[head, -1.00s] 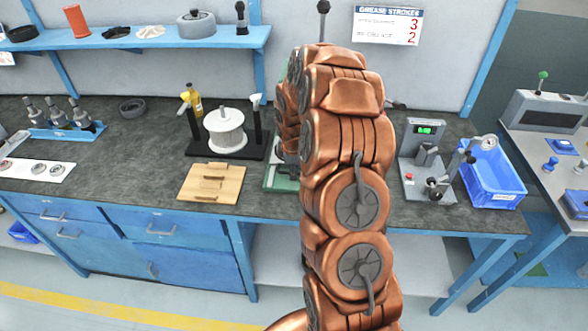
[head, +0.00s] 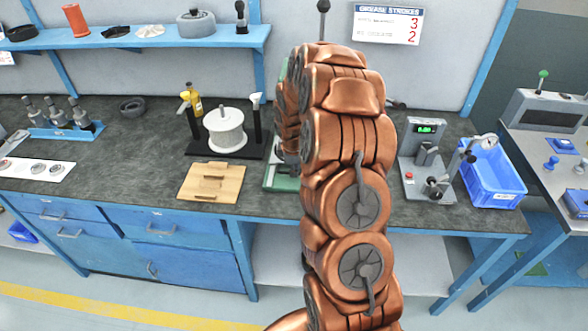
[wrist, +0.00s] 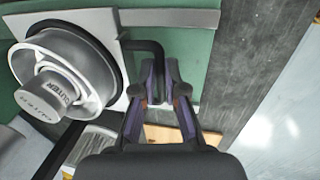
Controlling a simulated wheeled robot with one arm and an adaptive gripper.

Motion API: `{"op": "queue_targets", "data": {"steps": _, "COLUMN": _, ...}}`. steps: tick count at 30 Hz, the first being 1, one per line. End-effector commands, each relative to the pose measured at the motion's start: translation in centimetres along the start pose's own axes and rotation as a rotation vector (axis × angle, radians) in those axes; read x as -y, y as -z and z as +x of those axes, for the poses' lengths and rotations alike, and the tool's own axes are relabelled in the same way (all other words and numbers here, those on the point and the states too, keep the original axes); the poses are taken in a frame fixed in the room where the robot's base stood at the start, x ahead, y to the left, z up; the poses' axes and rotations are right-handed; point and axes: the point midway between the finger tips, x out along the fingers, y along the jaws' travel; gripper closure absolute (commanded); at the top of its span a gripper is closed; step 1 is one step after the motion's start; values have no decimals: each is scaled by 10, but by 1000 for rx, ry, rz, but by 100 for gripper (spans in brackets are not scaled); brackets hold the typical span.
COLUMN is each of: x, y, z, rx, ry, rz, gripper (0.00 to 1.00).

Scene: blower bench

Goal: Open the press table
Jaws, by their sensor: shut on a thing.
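The green press (head: 281,178) stands on the bench behind my arm in the head view, which hides most of it. In the wrist view its green body (wrist: 200,50) carries a grey round part (wrist: 70,75) with a stub lettered "OUTER". A black bent bar (wrist: 140,46) runs from the pale plate to between my fingers. My gripper (wrist: 165,82) is shut on this bar, near its bend. My gripper is hidden behind the arm in the head view. I cannot tell how far the table is open.
A wooden board (head: 212,182) and a stand with a white spool (head: 225,130) are to the left of the press. A gauge fixture (head: 427,170) and a blue bin (head: 490,172) are to the right. A shelf (head: 135,40) hangs above.

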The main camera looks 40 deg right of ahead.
Motion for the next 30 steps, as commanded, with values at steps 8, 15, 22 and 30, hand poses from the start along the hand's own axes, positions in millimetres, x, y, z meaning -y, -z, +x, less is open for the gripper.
{"op": "queue_targets", "data": {"steps": 8, "x": 30, "y": 2, "z": -4, "rx": -2, "ry": -1, "rz": -3, "gripper": 100}}
{"op": "queue_targets", "data": {"steps": 15, "x": 58, "y": 2, "z": -10, "rx": -3, "ry": -1, "rz": -3, "gripper": 100}}
{"op": "queue_targets", "data": {"steps": 22, "x": 84, "y": 2, "z": -16, "rx": -2, "ry": -2, "rz": -4, "gripper": 100}}
{"op": "queue_targets", "data": {"steps": 30, "x": 114, "y": 2, "z": -22, "rx": -3, "ry": -3, "rz": -2, "gripper": 100}}
